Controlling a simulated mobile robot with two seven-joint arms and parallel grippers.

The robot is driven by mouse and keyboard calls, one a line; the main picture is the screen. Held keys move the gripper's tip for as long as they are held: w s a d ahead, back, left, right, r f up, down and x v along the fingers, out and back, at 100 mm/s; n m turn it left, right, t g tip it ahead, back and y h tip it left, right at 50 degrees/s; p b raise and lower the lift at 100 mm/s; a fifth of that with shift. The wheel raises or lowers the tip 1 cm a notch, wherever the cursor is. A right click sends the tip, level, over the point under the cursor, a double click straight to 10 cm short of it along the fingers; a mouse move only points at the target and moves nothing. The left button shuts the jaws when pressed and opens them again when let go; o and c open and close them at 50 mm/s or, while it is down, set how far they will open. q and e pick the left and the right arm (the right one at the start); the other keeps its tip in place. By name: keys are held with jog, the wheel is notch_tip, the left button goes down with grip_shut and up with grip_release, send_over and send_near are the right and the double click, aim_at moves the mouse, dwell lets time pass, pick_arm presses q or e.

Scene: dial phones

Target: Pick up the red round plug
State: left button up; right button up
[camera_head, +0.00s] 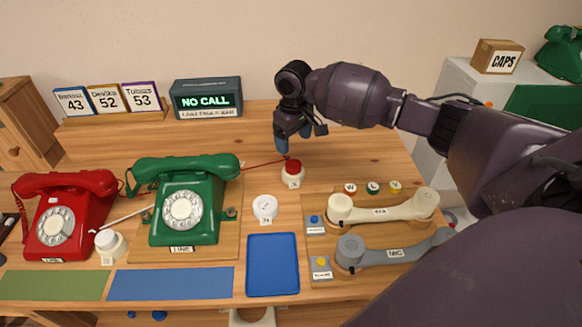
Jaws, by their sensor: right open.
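A red round piece (293,166) sits on top of a white base (292,181) with a small label, near the middle of the table. A thin red cord (262,163) runs from behind the green phone toward it. My right gripper (283,146) points down just above and behind the red piece, its blue fingers very near it. The fingers overlap in this view, and I cannot tell whether they touch the red piece. The gripper is open. My left gripper is not in view.
A green dial phone (184,206) and a red dial phone (66,213) stand left. White round pieces (265,207) and (108,243), a blue tray (272,265), and cream (383,209) and grey (398,253) handsets lie in front. The table behind the gripper is mostly clear.

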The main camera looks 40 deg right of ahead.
aim_at(293, 164)
notch_tip(293, 164, down, 9)
jog(key=shift+w+b, duration=0.15)
jog(key=shift+b, duration=0.85)
jog(key=shift+r, duration=0.1)
jog(key=c, duration=0.9)
